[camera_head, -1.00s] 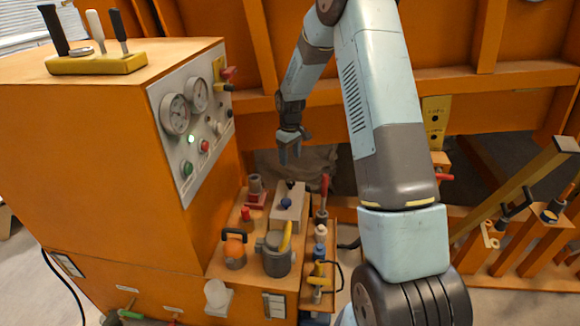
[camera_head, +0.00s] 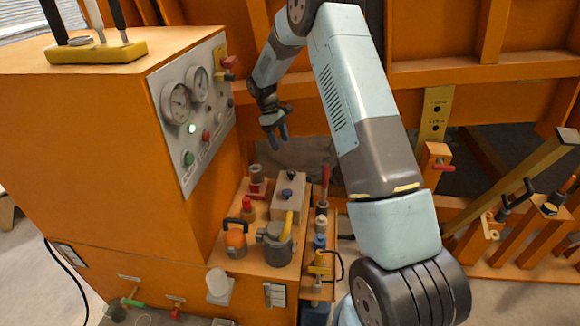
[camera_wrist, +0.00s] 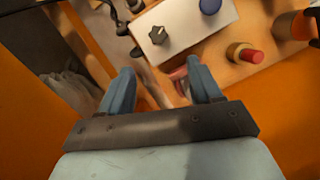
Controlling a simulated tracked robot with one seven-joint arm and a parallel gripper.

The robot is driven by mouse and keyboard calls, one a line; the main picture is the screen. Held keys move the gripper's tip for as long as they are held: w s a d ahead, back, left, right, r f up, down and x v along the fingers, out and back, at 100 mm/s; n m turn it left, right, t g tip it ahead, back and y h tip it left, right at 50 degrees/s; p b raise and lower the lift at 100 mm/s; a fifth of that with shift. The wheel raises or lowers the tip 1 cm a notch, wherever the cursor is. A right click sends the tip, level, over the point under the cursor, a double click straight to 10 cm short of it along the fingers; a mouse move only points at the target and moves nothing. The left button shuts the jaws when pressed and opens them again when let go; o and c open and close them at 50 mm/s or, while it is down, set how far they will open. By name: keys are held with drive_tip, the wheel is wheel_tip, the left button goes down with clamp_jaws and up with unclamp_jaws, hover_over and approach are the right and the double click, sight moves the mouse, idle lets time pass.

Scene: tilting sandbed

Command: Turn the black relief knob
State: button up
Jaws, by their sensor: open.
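The black knob (camera_head: 291,175) sits on top of a pale grey block (camera_head: 284,207), behind a blue knob (camera_head: 287,192). In the wrist view the black knob (camera_wrist: 159,36) is a lobed knob on the pale block (camera_wrist: 190,28), with the blue knob (camera_wrist: 210,6) to its right. My gripper (camera_head: 275,134) is in the air above and behind the block, fingers pointing down. In the wrist view my gripper (camera_wrist: 160,72) is open, with its two blue-grey fingers apart. The black knob shows beyond the fingertips, untouched. Nothing is held.
A red-capped fitting (camera_wrist: 246,54) stands beside the block. The orange cabinet (camera_head: 100,130) with its gauge panel (camera_head: 181,150) rises on the left.

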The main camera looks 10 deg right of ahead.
sight(291, 171)
drive_tip(key=shift+h, duration=0.5)
drive_tip(key=x, duration=1.3)
drive_tip(key=shift+w+a+f, duration=0.15)
drive_tip(key=shift+a+f, duration=0.15)
drive_tip(key=shift+f, duration=0.05)
drive_tip(key=c, duration=1)
